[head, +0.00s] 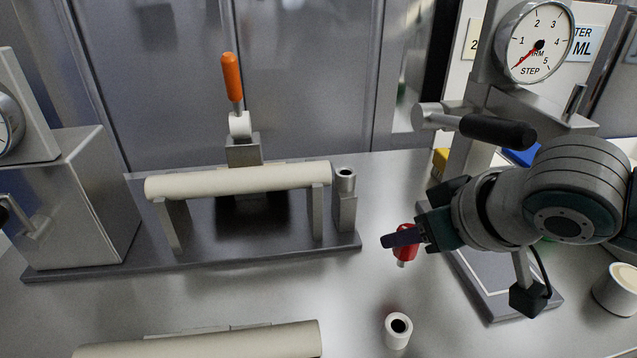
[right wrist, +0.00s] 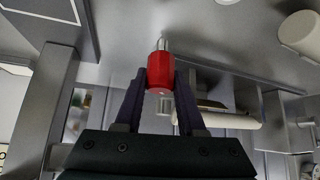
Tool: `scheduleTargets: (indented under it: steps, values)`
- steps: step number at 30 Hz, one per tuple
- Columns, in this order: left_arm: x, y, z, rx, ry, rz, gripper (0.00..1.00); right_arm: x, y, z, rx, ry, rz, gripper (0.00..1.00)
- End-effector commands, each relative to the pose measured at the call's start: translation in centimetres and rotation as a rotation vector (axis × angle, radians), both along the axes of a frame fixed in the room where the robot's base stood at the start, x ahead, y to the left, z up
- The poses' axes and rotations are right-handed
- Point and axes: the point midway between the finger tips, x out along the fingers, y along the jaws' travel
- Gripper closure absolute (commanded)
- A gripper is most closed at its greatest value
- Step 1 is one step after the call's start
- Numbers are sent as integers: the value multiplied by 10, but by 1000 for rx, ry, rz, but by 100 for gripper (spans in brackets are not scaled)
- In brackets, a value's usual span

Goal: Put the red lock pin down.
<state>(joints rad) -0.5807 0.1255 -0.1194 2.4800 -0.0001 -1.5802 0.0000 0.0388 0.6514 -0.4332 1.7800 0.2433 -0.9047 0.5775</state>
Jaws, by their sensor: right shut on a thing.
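The red lock pin (head: 406,257) is in my right gripper (head: 402,238), above the metal table to the right of the base plate. Its pale tip points down in the head view. In the right wrist view, the red pin (right wrist: 160,71) sits between the two dark fingertips (right wrist: 160,82), with its metal tip sticking out beyond them. The right gripper is shut on the pin's red body. In the head view a finger covers part of the pin. My left gripper is in neither view.
A short white cylinder with a dark hole (head: 397,331) stands on the table in front. A metal post with a hollow top (head: 345,182) stands at the base plate's right end, beside a cream roller (head: 238,180). A gauge press (head: 535,45) stands behind my right arm.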

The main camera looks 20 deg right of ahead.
Motion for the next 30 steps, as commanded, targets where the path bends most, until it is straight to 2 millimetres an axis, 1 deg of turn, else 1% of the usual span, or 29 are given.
scheduleTargets:
  steps: [4,6,10,22,23,30]
  values:
    - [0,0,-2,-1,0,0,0,12,1,1,1,-3,-1,100]
    - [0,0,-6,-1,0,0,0,10,0,-15,-1,4,-1,100]
    - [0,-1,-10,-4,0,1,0,10,0,-32,0,2,0,100]
    - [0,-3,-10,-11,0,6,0,10,0,-38,-1,0,1,100]
    - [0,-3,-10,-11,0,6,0,10,0,-37,-1,0,1,59]
    - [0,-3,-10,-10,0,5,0,10,0,-37,-1,0,1,32]
